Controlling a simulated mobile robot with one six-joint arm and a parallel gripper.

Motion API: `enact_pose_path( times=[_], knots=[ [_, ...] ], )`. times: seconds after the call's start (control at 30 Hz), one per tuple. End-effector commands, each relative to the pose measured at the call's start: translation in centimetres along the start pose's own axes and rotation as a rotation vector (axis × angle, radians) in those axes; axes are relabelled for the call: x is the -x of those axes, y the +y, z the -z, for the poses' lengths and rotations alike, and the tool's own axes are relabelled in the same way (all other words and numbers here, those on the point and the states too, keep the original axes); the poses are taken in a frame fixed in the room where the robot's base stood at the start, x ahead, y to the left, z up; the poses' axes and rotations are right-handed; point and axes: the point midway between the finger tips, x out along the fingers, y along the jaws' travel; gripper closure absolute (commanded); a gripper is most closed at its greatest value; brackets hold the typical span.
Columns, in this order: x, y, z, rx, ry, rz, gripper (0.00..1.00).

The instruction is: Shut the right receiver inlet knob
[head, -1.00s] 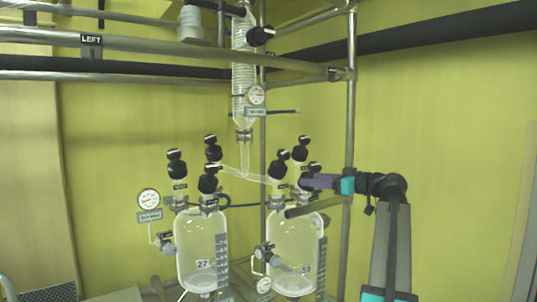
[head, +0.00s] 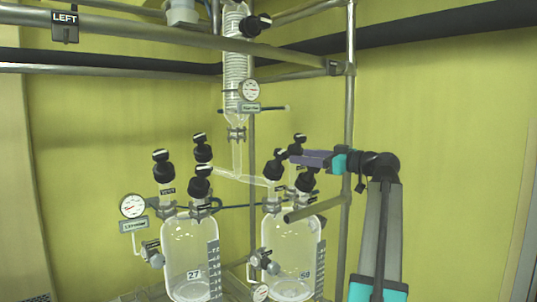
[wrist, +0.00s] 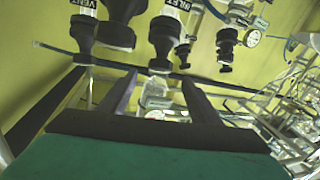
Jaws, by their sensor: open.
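The right receiver (head: 292,250) is a clear glass vessel with several black knobs on its top, one of them at its front left (head: 275,165). In the head view my gripper (head: 296,156) is level with these knobs, its fingers reaching left among them. Which of them is the inlet knob cannot be read there. In the wrist view the black knob under the INLET label (wrist: 164,38) stands ahead, roughly in line with the gap between my open fingers (wrist: 158,80). Contact is not visible. A VENT knob (wrist: 82,35) is at the left.
The left receiver (head: 190,255) stands beside it with its own black knobs. A glass condenser (head: 236,70) hangs above, with a gauge (head: 250,90). A vertical steel post (head: 349,110) stands close behind my arm. The right side by the wall is clear.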

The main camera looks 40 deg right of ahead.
Motion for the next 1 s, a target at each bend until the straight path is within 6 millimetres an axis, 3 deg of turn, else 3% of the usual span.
enact_pose_path(
  times=[0.37, 1.0],
  knots=[
    [-1.6, -0.1, 0.1, -0.001, 0.000, 0.004, 0.43],
    [-10.5, -0.2, 0.2, -0.002, 0.000, 0.005, 0.43]
  ],
)
